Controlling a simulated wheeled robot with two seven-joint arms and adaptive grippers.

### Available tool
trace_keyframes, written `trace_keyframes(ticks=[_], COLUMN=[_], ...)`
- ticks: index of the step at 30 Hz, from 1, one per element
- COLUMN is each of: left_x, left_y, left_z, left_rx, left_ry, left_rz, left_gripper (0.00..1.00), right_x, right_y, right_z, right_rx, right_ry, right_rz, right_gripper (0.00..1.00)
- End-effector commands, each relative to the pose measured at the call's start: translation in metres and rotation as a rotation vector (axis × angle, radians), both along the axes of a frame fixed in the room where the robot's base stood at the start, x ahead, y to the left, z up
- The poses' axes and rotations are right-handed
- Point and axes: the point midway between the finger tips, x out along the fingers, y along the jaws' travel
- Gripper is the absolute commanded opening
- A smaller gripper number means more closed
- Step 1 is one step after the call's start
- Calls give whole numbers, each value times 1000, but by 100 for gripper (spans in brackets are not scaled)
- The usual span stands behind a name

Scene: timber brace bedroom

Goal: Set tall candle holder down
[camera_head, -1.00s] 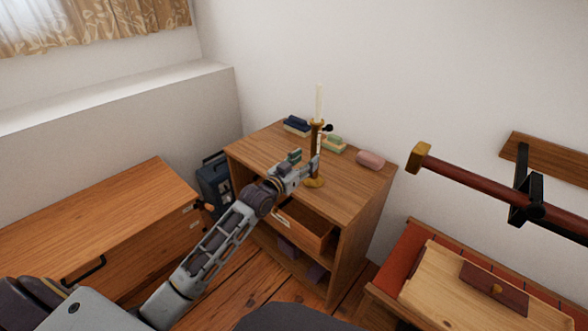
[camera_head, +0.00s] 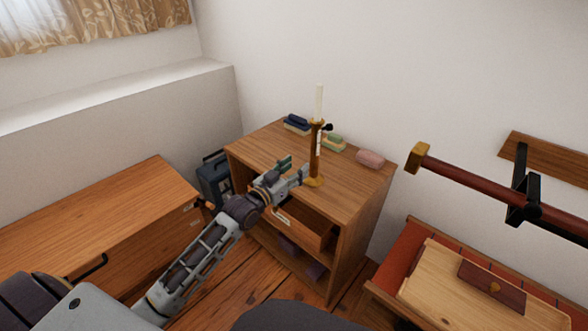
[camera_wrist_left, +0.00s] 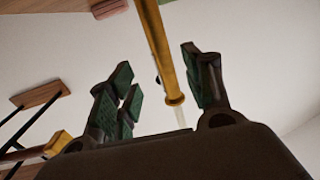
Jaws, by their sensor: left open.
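The tall candle holder (camera_head: 315,155) stands upright on the wooden cabinet's top (camera_head: 345,192). It has a brown and brass stem, a round base and a pale candle (camera_head: 319,102). My left gripper (camera_head: 297,172) is open just left of the holder's lower stem and looks apart from it. In the left wrist view the brass stem (camera_wrist_left: 160,50) shows beyond and between the two open fingers (camera_wrist_left: 160,90). The holder's base is not seen in the left wrist view. My right gripper is not in view.
Stacked books or boxes (camera_head: 297,124), a green stack (camera_head: 333,142) and a pink rounded item (camera_head: 370,159) lie along the cabinet's back. An open drawer (camera_head: 304,228) juts from its front. A dark red rail (camera_head: 490,190) crosses at right. A desk (camera_head: 95,225) stands left.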

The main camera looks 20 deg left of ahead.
Motion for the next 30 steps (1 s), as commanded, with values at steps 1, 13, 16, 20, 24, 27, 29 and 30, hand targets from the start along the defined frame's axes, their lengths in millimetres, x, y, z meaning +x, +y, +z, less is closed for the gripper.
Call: trace_keyframes(ticks=[1, 13, 16, 20, 24, 27, 29, 30], left_x=[0, -1, -3, -12, -34, -60, -77, -91], left_y=[0, 0, -1, -5, -10, -15, -18, -20], left_z=[0, -5, -20, -63, -131, -185, -216, -236], left_rx=[0, 2, 11, 31, 70, 103, 123, 135], left_ry=[0, 12, 50, 154, 329, 475, 562, 622], left_rz=[0, 1, 6, 15, 29, 37, 41, 42], left_gripper=[50, 50, 50, 50, 50, 50, 50, 50], right_x=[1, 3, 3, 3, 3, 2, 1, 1], right_y=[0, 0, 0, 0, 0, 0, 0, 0], right_z=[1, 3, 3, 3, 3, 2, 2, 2], right_rx=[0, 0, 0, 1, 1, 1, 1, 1], right_ry=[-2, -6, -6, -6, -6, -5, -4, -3], right_rz=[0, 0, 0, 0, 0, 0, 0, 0], right_gripper=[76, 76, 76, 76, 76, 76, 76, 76])
